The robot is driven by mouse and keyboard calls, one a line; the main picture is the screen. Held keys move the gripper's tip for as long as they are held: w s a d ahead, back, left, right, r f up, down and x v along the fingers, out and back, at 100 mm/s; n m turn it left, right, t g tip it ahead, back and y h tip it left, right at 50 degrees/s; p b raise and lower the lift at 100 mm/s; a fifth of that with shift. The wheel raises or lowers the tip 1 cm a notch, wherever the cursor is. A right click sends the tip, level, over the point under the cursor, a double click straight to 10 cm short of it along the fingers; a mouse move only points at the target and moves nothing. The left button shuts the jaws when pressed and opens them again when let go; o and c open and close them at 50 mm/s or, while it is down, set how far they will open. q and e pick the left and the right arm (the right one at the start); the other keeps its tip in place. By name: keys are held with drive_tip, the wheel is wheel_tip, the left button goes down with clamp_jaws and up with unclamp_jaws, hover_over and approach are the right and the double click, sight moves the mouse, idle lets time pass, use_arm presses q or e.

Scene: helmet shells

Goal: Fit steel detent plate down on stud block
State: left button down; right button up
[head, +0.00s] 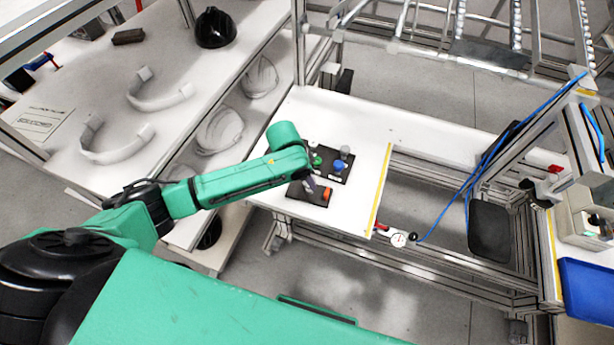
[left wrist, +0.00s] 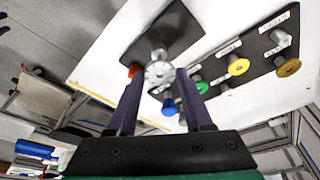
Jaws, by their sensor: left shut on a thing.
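My left gripper (left wrist: 160,82) reaches down over the white table, and its two dark fingers are shut on the steel detent plate (left wrist: 159,73), a silver round disc with small holes. A short grey cylinder (left wrist: 159,54) shows just beyond the disc; I cannot tell whether it touches it. The stud block seems to be the dark flat block (left wrist: 172,26) beyond it, which also shows in the head view (head: 308,197). In the head view my left gripper (head: 309,187) is above this block, and the plate is hard to make out. My right gripper is not in view.
An orange piece (left wrist: 134,70) sits at the dark block's edge. A dark labelled board (left wrist: 258,50) beside it carries several coloured pieces, including blue (head: 340,165) and green (head: 317,160). The white table (head: 365,130) is clear to the right, up to its yellow edge strip (head: 380,190).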

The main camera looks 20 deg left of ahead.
sight(307, 185)
use_arm(q)
drive_tip(key=shift+f+b, duration=0.9)
drive_tip(key=shift+f, duration=0.9)
drive_tip(key=shift+c, duration=1.1)
unclamp_jaws()
drive_tip(key=b+v, duration=0.1)
drive_tip(key=v, duration=1.3)
drive_tip(key=shift+s+r, duration=0.15)
drive_tip(key=shift+r, duration=0.1)
